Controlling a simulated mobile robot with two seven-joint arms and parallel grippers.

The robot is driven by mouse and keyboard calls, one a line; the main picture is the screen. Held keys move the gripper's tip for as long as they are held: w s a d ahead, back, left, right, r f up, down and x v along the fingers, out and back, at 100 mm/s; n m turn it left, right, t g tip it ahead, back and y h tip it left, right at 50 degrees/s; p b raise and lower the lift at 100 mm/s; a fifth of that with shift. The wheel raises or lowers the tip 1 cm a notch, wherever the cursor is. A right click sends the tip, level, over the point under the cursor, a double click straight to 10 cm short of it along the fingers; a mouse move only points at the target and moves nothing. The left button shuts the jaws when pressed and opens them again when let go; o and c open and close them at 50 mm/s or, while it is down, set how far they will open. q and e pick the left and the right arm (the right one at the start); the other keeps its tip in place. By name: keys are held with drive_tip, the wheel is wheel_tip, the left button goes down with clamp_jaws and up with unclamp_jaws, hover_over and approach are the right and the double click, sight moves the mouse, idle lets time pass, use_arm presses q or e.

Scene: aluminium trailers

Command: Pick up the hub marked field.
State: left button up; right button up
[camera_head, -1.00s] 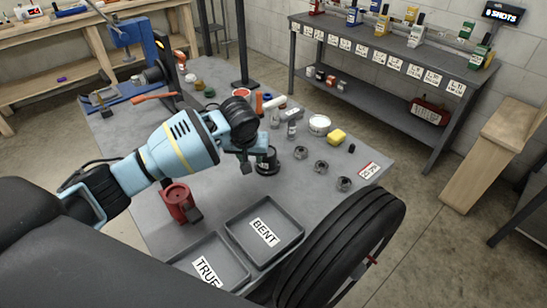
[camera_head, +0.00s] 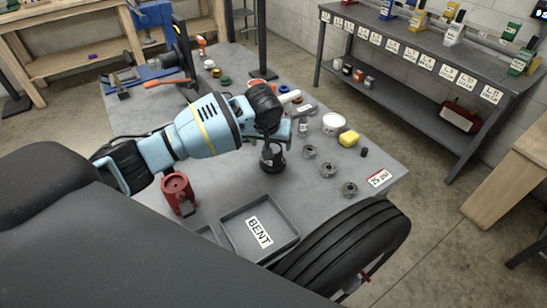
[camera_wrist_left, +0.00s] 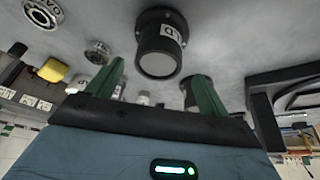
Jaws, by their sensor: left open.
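A black cylindrical hub (camera_head: 272,160) stands on the grey workbench. In the left wrist view the hub (camera_wrist_left: 160,45) shows a white label with letters ending in "LD"; the rest of the label is turned out of sight. My left gripper (camera_wrist_left: 158,70) is open, its two green fingers apart on either side of the hub's near end in that view. In the head view the left gripper (camera_head: 270,147) hangs at the top of the hub and partly covers it. Nothing is visibly gripped. My right gripper is not in view.
Several metal hubs (camera_head: 328,170) sit right of the black hub. A yellow block (camera_head: 348,138) and a white tub (camera_head: 333,123) are behind them. A red stand (camera_head: 178,193) is left, a BENT tray (camera_head: 228,235) in front, and a tyre (camera_head: 350,240) at the near right edge.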

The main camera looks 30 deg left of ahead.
sight(273, 148)
use_arm(q)
drive_tip(key=x, duration=0.4)
drive_tip(key=shift+s+d+f+b, duration=0.2)
drive_tip(key=shift+d+f+b, duration=0.05)
drive_tip(key=shift+f+b, duration=0.05)
drive_tip(key=shift+w+f, duration=0.25)
drive_tip(key=shift+f, duration=0.05)
drive_tip(key=c, duration=1.6)
drive_tip(key=shift+r, duration=0.15)
